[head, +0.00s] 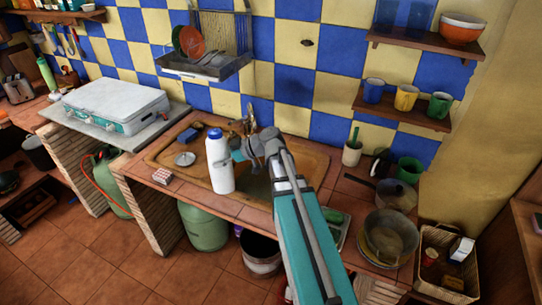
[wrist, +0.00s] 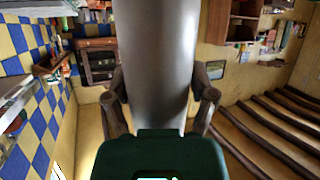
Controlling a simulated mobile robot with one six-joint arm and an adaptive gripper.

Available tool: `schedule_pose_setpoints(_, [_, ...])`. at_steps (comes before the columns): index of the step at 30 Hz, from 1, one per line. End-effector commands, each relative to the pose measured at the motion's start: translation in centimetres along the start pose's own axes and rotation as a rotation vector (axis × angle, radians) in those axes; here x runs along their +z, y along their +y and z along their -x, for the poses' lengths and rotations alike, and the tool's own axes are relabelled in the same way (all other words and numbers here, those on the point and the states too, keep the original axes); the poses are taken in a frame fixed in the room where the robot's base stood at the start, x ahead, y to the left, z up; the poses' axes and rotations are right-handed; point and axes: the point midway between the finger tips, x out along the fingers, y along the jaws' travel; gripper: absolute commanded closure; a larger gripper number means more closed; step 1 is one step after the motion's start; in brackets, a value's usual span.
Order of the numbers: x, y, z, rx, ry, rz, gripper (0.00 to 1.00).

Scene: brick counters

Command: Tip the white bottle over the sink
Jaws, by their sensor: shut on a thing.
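The white bottle (head: 221,168) with a blue cap stands nearly upright in the head view, in front of the brown sink (head: 255,188). In the wrist view the bottle (wrist: 156,60) is a large grey-white cylinder between my fingers. My gripper (head: 235,157) reaches it from the right and is shut on its side; in the wrist view my gripper (wrist: 160,98) has one finger on each side of it. The bottle covers part of the sink, and my arm hides the sink's right side. I cannot tell how far the bottle's base is above the sink.
A faucet (head: 249,118) rises behind my gripper. A blue sponge (head: 187,135), a round metal lid (head: 185,159) and a small red-and-white box (head: 163,176) lie left of the bottle. A pan (head: 395,194) is at the right. A dish rack (head: 205,68) hangs above.

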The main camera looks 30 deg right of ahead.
Motion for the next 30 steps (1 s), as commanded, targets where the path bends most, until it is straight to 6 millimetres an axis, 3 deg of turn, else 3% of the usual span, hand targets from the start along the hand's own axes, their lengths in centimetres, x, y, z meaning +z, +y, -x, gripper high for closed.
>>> schedule_pose_setpoints(20, [0.3,0.4,0.4,0.007,-0.004,-0.002,0.75])
schedule_pose_setpoints(26, [2.2,2.0,0.4,0.003,-0.051,0.008,0.75])
schedule_pose_setpoints(30, [5.0,4.2,0.6,-0.008,-0.125,0.025,0.75])
